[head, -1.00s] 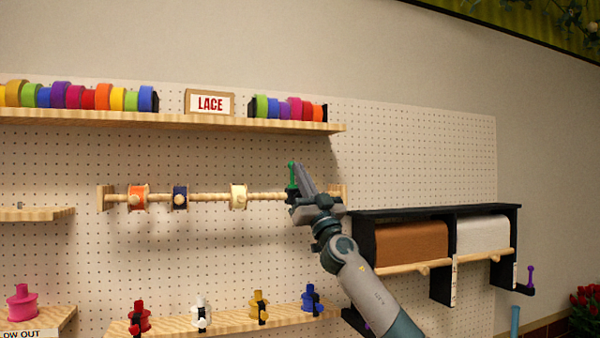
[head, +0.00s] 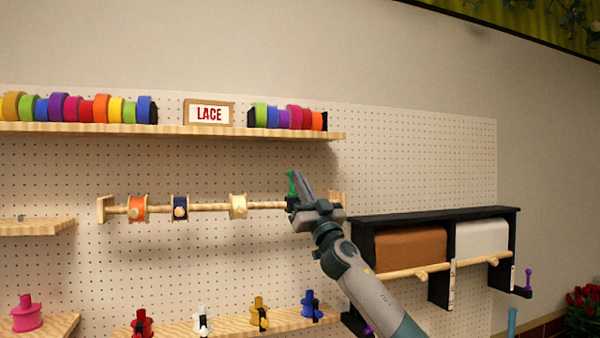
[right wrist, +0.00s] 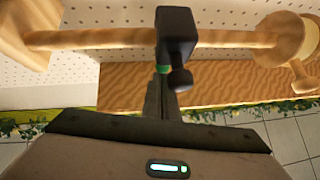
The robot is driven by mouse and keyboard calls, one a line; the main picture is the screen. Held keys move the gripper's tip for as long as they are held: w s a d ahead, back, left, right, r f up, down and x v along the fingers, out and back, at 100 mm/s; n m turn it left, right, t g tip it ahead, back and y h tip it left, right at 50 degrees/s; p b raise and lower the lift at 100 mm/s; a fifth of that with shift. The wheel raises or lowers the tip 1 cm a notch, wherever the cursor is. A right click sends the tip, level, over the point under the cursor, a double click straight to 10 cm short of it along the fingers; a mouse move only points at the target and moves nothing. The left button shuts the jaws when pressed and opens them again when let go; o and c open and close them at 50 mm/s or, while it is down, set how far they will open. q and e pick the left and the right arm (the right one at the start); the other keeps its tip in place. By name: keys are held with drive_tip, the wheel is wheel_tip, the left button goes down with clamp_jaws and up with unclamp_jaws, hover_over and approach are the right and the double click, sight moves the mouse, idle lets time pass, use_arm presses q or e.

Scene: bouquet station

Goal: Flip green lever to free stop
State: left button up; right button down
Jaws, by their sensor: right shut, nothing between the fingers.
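The green lever (head: 292,184) stands roughly upright near the right end of the wooden rod (head: 266,205). Its black stop block (right wrist: 175,30) sits on the rod in the right wrist view, with a small green part (right wrist: 163,69) showing just below it. My right gripper (head: 300,180) is shut and empty, its fingertips close beside the lever. I cannot tell whether they touch it. In the right wrist view the closed fingers (right wrist: 161,100) point at the block, and most of the lever is hidden. My left gripper is not in view.
Orange (head: 138,208), navy (head: 180,207) and cream (head: 238,206) spools hang on the rod left of the block. A shelf (head: 180,131) with ribbon rolls and a LACE sign (head: 209,113) runs above. A black paper-roll rack (head: 435,218) stands close right of my arm.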

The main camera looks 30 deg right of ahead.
drive_tip(key=shift+w+r, duration=0.2)
drive_tip(key=shift+w, duration=0.35)
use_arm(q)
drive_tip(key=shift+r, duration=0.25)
use_arm(e)
drive_tip(key=shift+s, duration=0.15)
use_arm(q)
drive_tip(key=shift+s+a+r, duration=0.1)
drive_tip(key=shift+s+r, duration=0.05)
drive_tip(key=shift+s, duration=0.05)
